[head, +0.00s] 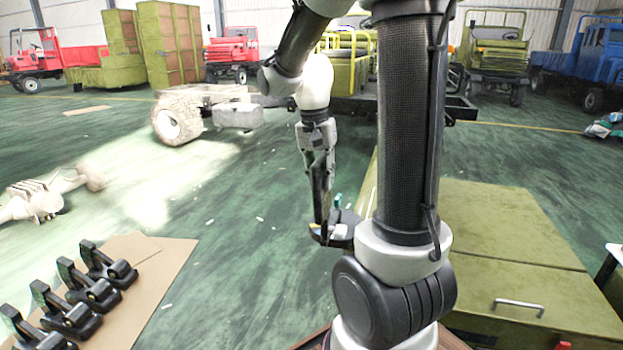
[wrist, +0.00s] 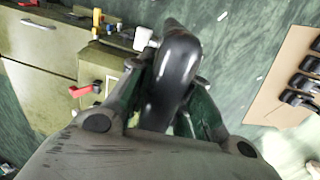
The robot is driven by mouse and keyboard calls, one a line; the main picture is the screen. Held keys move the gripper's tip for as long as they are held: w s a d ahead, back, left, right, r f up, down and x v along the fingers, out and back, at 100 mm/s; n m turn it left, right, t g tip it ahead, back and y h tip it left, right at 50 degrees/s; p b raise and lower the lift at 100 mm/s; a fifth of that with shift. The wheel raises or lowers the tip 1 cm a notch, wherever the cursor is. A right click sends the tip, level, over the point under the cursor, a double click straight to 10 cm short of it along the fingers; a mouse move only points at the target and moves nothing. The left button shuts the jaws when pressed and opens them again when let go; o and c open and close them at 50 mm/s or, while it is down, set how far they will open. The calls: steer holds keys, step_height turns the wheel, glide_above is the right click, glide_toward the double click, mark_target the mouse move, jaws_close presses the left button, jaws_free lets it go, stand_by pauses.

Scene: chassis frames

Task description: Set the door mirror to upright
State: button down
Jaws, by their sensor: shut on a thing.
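A black, rounded part, which I take to be the door mirror (wrist: 181,62), is between the two fingers of my gripper (wrist: 172,100) in the wrist view. The fingers press on it from both sides, and its lower end is hidden behind the gripper body. In the head view my gripper (head: 318,165) points down, left of my arm's column. A narrow dark shape hangs below the fingers there; I cannot tell mirror from fingertip. Several similar black parts (head: 92,290) stand in a row on a cardboard sheet (head: 165,262) at lower left, also visible in the wrist view (wrist: 305,82).
Olive boxes (head: 505,225) stand at right, with small tools along an edge (wrist: 98,28) in the wrist view. A truck chassis with a wheel (head: 178,121) is behind my gripper. A pale axle part (head: 40,198) lies at left. Green floor between is mostly clear.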

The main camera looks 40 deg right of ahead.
steer(key=shift+s+d, duration=0.25)
steer(key=shift+s, duration=0.2)
steer(key=c, duration=1.3)
jaws_free()
steer(key=shift+d, duration=0.1)
steer(key=r, duration=0.4)
steer(key=w+r, duration=0.1)
steer(key=r, duration=0.3)
steer(key=a+r, duration=0.1)
steer(key=r, duration=0.2)
steer(key=shift+w+r, duration=0.15)
steer(key=shift+r, duration=0.25)
